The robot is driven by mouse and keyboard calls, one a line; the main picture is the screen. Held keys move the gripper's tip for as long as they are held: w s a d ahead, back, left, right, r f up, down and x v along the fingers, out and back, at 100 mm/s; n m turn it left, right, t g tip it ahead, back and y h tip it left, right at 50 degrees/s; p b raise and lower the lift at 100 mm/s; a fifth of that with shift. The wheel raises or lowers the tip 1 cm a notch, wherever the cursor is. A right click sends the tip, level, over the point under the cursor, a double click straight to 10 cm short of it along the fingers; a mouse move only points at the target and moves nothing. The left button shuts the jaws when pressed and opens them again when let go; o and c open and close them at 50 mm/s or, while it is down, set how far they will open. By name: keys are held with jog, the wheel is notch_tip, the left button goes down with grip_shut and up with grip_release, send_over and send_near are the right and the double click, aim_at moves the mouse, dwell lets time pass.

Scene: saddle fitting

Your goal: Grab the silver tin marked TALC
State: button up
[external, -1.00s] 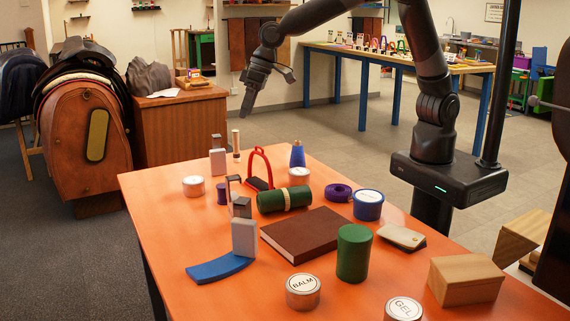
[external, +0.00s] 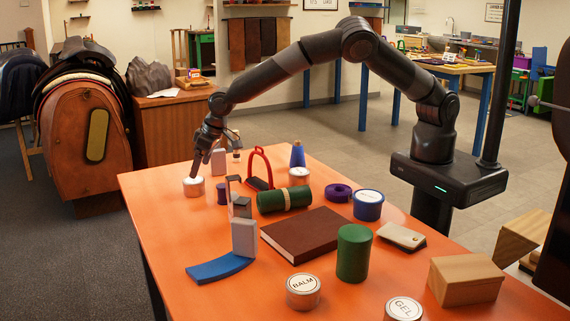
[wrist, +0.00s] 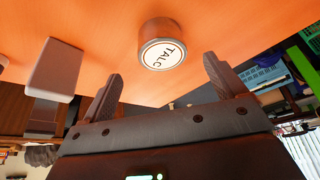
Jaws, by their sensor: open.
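The silver tin marked TALC (wrist: 160,45) shows in the wrist view, its white lid facing me with the lettering readable. In the external view the silver tin (external: 193,188) stands upright near the far left corner of the table, its label too small to read. My gripper (external: 197,175) is just above and beside this tin, pointing down. In the wrist view my gripper (wrist: 164,82) has its two fingers spread wide with nothing between the tips. The tin lies beyond the fingertips, roughly centred between them.
A grey block (wrist: 55,68) stands beside the tin in the wrist view. Another silver tin (external: 299,177) stands farther right. The orange tabletop (external: 160,215) is clear in front.

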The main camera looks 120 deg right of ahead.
aim_at(194, 186)
jog(key=shift+w+x, duration=0.15)
jog(key=shift+x, duration=1.6)
jog(key=shift+w+x, duration=0.15)
jog(key=shift+x, duration=1.55)
jog(key=shift+r, duration=0.1)
jog(key=c, duration=1.2)
